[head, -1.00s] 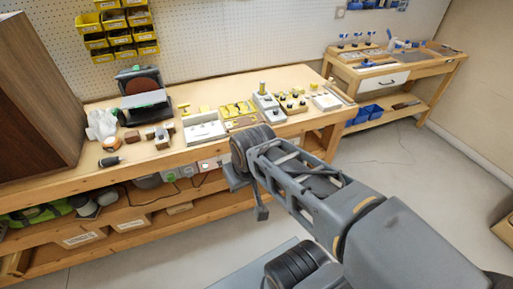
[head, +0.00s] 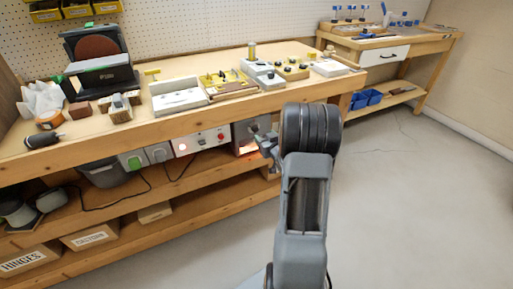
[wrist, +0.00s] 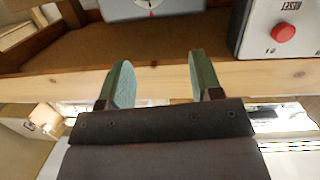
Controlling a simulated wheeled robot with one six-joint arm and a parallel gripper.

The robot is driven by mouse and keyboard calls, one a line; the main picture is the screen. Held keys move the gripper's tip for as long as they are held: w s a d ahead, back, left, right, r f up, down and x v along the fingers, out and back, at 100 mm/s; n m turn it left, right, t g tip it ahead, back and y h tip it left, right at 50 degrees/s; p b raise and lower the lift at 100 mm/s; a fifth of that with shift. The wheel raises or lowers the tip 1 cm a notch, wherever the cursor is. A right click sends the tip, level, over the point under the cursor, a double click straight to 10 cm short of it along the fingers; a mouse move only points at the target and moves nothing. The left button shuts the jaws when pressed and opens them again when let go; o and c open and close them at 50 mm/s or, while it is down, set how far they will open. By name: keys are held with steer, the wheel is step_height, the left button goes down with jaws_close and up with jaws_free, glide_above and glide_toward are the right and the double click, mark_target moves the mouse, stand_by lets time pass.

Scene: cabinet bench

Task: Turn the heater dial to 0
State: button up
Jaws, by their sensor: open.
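The heater (head: 247,135) is a grey metal box with an orange glow low on its front, under the bench top. My gripper (head: 266,143) is close in front of its right side, partly hidden by my arm. In the wrist view, a pale round dial plate with a red mark (wrist: 152,5) is cut off by the top edge; its setting cannot be read. My gripper (wrist: 160,82) is open there, with two green-padded fingers apart and nothing between them. The fingers are short of the dial, not touching it.
A white box with a red button (head: 205,141) stands left of the heater; its button also shows in the wrist view (wrist: 284,32). A wooden edge (wrist: 240,76) crosses behind the fingers. Cables hang under the bench (head: 150,112). The floor to the right is clear.

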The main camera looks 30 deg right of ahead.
mark_target(256, 130)
step_height(256, 130, down, 6)
steer(key=d+t+b, duration=0.2)
steer(key=b, duration=0.1)
steer(key=shift+y, duration=0.3)
steer(key=w+b, duration=0.1)
steer(key=w, duration=0.3)
steer(key=w+d, duration=0.1)
steer(key=w, duration=0.3)
steer(key=w+d+b, duration=0.1)
steer(key=w, duration=0.3)
steer(key=shift+w+r+b, duration=0.1)
steer(key=shift+w+b, duration=0.1)
steer(key=shift+b, duration=0.15)
steer(key=c, duration=0.9)
